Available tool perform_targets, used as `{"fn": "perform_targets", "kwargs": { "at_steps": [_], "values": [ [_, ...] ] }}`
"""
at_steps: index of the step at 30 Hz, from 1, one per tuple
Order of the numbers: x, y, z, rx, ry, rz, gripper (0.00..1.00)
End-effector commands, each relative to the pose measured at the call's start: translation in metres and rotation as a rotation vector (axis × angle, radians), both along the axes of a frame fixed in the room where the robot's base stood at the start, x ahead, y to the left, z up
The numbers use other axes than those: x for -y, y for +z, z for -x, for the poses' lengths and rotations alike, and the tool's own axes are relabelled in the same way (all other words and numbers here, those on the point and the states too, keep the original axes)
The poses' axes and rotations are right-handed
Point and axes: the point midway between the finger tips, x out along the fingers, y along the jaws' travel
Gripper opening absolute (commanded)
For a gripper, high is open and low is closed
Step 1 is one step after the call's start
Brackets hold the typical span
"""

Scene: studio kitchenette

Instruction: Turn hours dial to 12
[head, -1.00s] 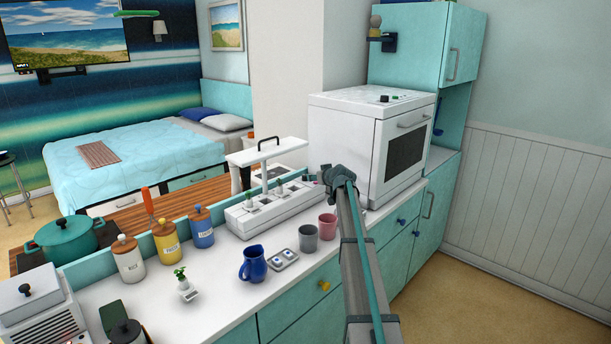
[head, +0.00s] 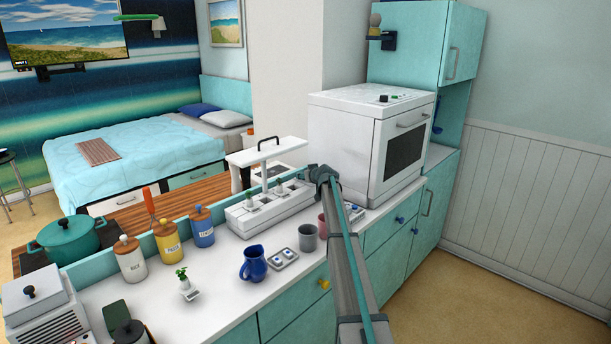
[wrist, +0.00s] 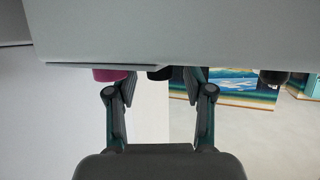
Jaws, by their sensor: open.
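I cannot pick out an hours dial for certain. A small grey panel with two round knobs (head: 284,259) lies on the counter beside the blue jug. A similar small panel (head: 355,212) lies farther right, partly behind my arm. No markings on any of these are readable. My gripper (wrist: 159,92) shows in the wrist view with its two fingers apart and nothing visible between them. A large pale surface (wrist: 180,30) fills the top of that view. The head view does not show the fingers clearly.
The blue jug (head: 254,264), grey cup (head: 307,238) and pink cup (head: 322,222) stand near the counter's front. A white planter (head: 268,211) stands behind them. The white oven (head: 370,145) stands at the right. My arm crosses above the counter.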

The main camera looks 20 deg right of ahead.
Motion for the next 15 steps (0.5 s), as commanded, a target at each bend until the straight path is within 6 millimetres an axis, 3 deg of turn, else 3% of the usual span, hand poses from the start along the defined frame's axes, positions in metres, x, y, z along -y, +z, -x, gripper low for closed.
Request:
{"fn": "perform_targets", "kwargs": {
  "at_steps": [6,15],
  "values": [
    [-0.0001,-0.0001,0.0,0.0,0.0,0.0,0.52],
    [-0.0001,0.0002,0.0001,0.0,0.0,0.0,0.02]
  ]
}}
